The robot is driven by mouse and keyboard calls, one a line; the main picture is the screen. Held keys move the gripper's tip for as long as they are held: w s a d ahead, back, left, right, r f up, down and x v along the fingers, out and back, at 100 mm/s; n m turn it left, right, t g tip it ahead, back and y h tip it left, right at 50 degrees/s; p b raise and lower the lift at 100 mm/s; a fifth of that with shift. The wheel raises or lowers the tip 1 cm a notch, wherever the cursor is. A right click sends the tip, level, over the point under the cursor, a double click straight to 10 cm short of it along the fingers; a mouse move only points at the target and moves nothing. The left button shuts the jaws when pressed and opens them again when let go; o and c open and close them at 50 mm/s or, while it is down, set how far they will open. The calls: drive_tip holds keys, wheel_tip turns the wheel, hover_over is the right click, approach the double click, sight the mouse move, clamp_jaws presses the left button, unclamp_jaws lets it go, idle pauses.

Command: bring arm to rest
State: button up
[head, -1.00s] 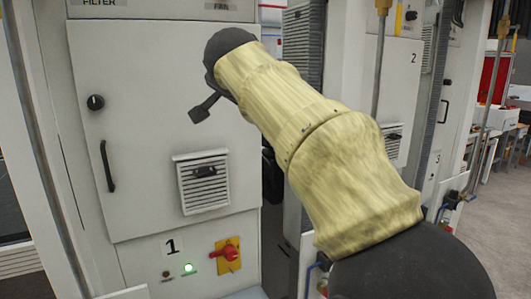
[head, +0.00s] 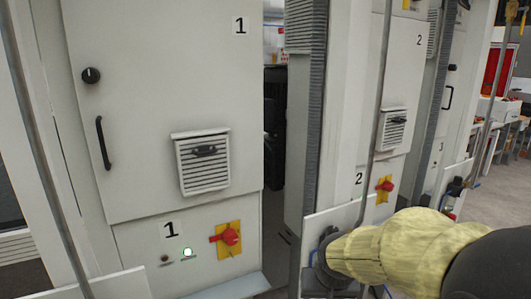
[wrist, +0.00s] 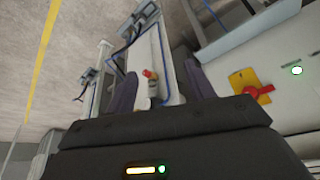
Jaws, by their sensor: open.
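My arm shows at the lower right of the head view in a pale yellow sleeve (head: 410,247), stretching leftward across the picture. Its dark end (head: 326,262) is in front of the low white panels between cabinets 1 and 2. The fingers are not clear in the head view. In the wrist view my gripper (wrist: 162,84) has two dark fingers standing well apart. I see nothing held between them; a pipe and a small red knob (wrist: 150,74) show in the gap behind.
Cabinet 1 (head: 150,130) has a black handle, a vent and a red-and-yellow switch (head: 229,239). Cabinet 2 (head: 398,80) stands to the right. A thin vertical rod (head: 382,90) rises near my arm. Open floor (head: 500,205) lies at the far right.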

drive_tip(key=s+d+f+g, duration=0.1)
drive_tip(key=s+d+f, duration=0.1)
drive_tip(key=s+f, duration=0.5)
drive_tip(key=s, duration=0.2)
drive_tip(key=shift+s+d+f+n+g+b, duration=0.25)
drive_tip(key=shift+s+f+n+g+b, duration=0.05)
drive_tip(key=shift+s+f+g+b, duration=0.1)
drive_tip(key=shift+w, duration=0.15)
idle(0.4)
